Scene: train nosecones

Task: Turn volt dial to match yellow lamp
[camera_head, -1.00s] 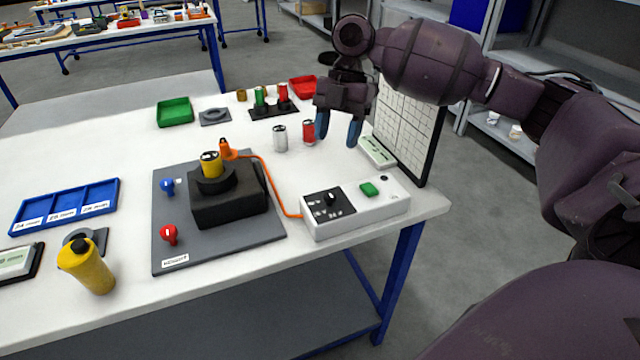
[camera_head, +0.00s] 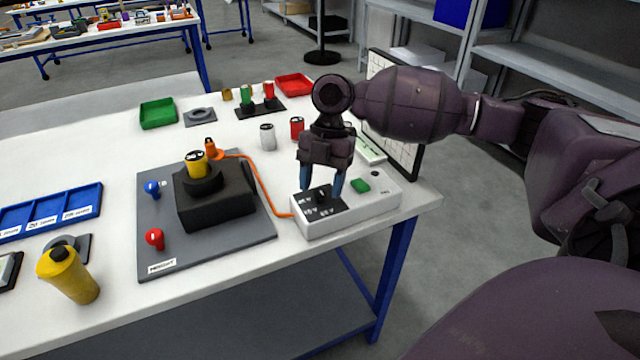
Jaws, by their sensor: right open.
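The volt dial (camera_head: 322,192) is a small black knob on the dark panel of a white control box (camera_head: 352,212), near the table's right front corner. White volt markings surround it, too small to read surely. A green button (camera_head: 360,186) sits on the same box. My right gripper (camera_head: 321,192) points down over the dial, its two blue fingertips apart on either side of it. I cannot tell whether they touch the dial. A yellow cylinder (camera_head: 196,163) stands in the black fixture (camera_head: 215,203). I cannot make out a yellow lamp for certain. My left gripper is not in view.
An orange cable (camera_head: 262,185) runs from the fixture to the box. Blue (camera_head: 153,188) and red (camera_head: 155,238) knobs stand on the grey plate (camera_head: 160,212). A gridded board (camera_head: 398,130) rises behind the box.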

